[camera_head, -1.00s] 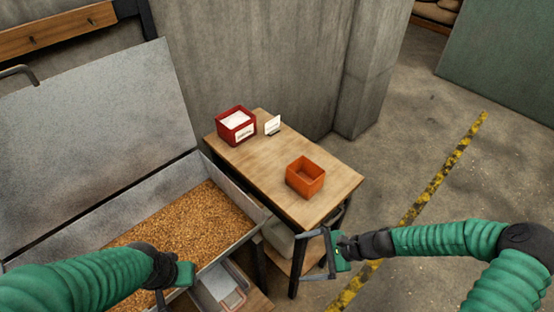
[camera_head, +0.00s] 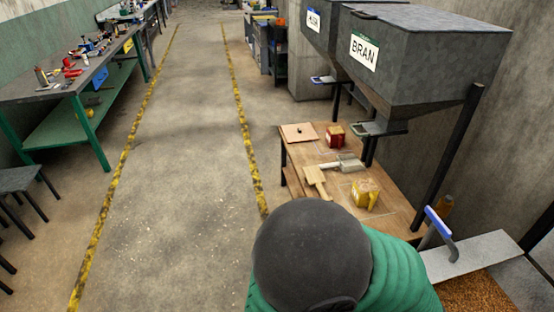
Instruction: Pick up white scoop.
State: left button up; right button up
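A pale scoop (camera_head: 348,162) lies on the wooden table (camera_head: 395,218), its light handle pointing left. It looks whitish grey, and I cannot tell its exact colour at this size. Neither of my gripper's fingertips shows.
On the table are a wooden scoop or paddle (camera_head: 316,180), a yellow container (camera_head: 365,194), a red container (camera_head: 335,137) and a flat board (camera_head: 298,133). A grey BRAN hopper (camera_head: 420,55) overhangs it. A grain bin (camera_head: 475,295) stands lower right. The floor aisle (camera_head: 185,150) is clear.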

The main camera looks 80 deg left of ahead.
aim_at(349, 162)
jog(key=j+u, duration=0.15)
jog(key=u, duration=0.25)
jog(key=i+j+u, duration=0.1)
jog(key=u, duration=0.3)
jog(key=i+u, duration=0.1)
jog(key=u, duration=0.35)
jog(key=i+j+u, duration=0.1)
jog(key=u, duration=0.3)
jog(key=i+u, duration=0.15)
jog(key=u, duration=0.25)
jog(key=z, duration=0.4)
jog(key=i+j+z, duration=0.2)
jog(key=z, duration=0.3)
jog(key=i+j+z, duration=0.1)
jog(key=j+z, duration=0.4)
jog(key=i+j+z, duration=0.1)
jog(key=j+z, duration=0.25)
jog(key=z, duration=0.15)
jog(key=j+z, duration=0.15)
jog(key=j, duration=1.15)
jog(key=j+z, duration=0.2)
jog(key=j, duration=1.05)
jog(key=k, duration=0.1)
